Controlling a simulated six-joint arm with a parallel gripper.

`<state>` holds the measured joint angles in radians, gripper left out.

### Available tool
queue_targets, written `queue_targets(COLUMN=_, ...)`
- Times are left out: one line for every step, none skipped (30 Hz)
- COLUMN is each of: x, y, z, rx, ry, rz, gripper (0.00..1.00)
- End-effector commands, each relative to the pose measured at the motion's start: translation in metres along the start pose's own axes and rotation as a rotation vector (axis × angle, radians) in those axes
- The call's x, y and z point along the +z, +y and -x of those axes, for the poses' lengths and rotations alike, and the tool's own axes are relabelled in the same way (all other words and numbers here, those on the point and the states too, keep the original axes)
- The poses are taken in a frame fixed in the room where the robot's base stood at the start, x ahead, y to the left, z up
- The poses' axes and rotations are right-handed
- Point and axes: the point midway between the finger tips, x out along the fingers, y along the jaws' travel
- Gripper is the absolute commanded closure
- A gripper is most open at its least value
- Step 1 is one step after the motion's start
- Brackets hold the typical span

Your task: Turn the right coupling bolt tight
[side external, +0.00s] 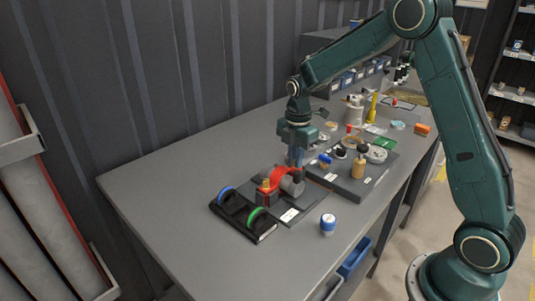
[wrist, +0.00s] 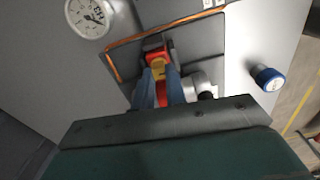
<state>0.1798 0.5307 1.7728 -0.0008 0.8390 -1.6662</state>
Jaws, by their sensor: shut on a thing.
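The pump (side external: 285,177) stands on a dark plate, with a red body and a grey rounded part on its right. My gripper (side external: 297,162) points straight down over the pump, its fingers low at the coupling area. In the wrist view my gripper's blue fingers (wrist: 160,76) are close together over the red and yellow pump parts (wrist: 157,58). They are shut on a small part there, which seems to be the right coupling bolt. The bolt itself is hidden by the fingers and cannot be made out. The grey part (wrist: 199,84) shows right of the fingers.
A black holder (side external: 236,222) with a blue and a green ring lies in front. A blue-and-white jar (side external: 328,224) stands near the table's right edge and in the wrist view (wrist: 267,77). A grey board (side external: 347,185) with several parts lies behind. The table's left side is clear.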

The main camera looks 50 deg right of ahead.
Motion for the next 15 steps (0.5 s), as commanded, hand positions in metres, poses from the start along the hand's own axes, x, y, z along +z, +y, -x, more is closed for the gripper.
queue_targets(x=0.0001, y=0.0007, z=0.0004, rx=0.002, ry=-0.001, rz=-0.024, gripper=1.0)
queue_targets(x=0.0002, y=0.0008, z=0.0004, rx=0.002, ry=-0.001, rz=-0.04, gripper=1.0)
queue_targets(x=0.0002, y=0.0009, z=0.0004, rx=0.002, ry=-0.001, rz=-0.065, gripper=1.0)
queue_targets(x=0.0002, y=0.001, z=0.0004, rx=0.002, ry=-0.001, rz=-0.085, gripper=1.0)
queue_targets(x=0.0002, y=0.0011, z=0.0004, rx=0.002, ry=-0.001, rz=-0.106, gripper=1.0)
queue_targets(x=0.0003, y=0.0013, z=0.0004, rx=0.002, ry=-0.001, rz=-0.136, gripper=1.0)
queue_targets(x=0.0003, y=0.0014, z=0.0004, rx=0.002, ry=-0.001, rz=-0.16, gripper=1.0)
queue_targets(x=0.0003, y=0.0015, z=0.0004, rx=0.002, ry=-0.001, rz=-0.185, gripper=1.0)
queue_targets(x=0.0004, y=0.0017, z=0.0004, rx=0.002, ry=-0.001, rz=-0.219, gripper=1.0)
queue_targets(x=0.0004, y=0.0018, z=0.0004, rx=0.002, ry=-0.001, rz=-0.246, gripper=1.0)
queue_targets(x=0.0005, y=0.0019, z=0.0004, rx=0.002, ry=-0.001, rz=-0.274, gripper=1.0)
queue_targets(x=0.0005, y=0.002, z=0.0003, rx=0.002, ry=-0.001, rz=-0.311, gripper=1.0)
queue_targets(x=0.0006, y=0.0022, z=0.0003, rx=0.002, ry=-0.001, rz=-0.339, gripper=1.0)
queue_targets(x=0.0006, y=0.0023, z=0.0003, rx=0.002, ry=-0.001, rz=-0.368, gripper=1.0)
queue_targets(x=0.0007, y=0.0024, z=0.0003, rx=0.002, ry=-0.001, rz=-0.406, gripper=1.0)
